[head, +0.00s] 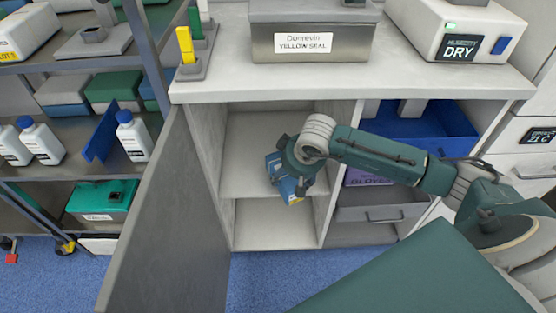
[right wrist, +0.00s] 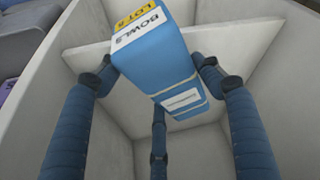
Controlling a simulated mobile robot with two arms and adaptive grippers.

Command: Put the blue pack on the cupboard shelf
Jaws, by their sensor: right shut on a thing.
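The blue pack (right wrist: 165,65) is a wrapped block with a white and yellow label reading BOWLS. In the head view the pack (head: 279,170) shows at the cupboard opening, partly hidden by my right gripper (head: 296,180). In the right wrist view my right gripper (right wrist: 155,75) has its fingers closed on both sides of the pack. The open cupboard (head: 330,92) has a pale shelf (head: 245,180) across its middle. The pack is in front of or over this shelf; I cannot tell whether it touches it. My left gripper is not in view.
The grey cupboard door (head: 170,220) stands open at the left. To the right are a blue bin (head: 420,125) and a grey drawer (head: 380,215). A YELLOW SEAL box (head: 312,45) and a DRY unit (head: 460,35) stand on top. A rack with bottles (head: 132,135) is at the left.

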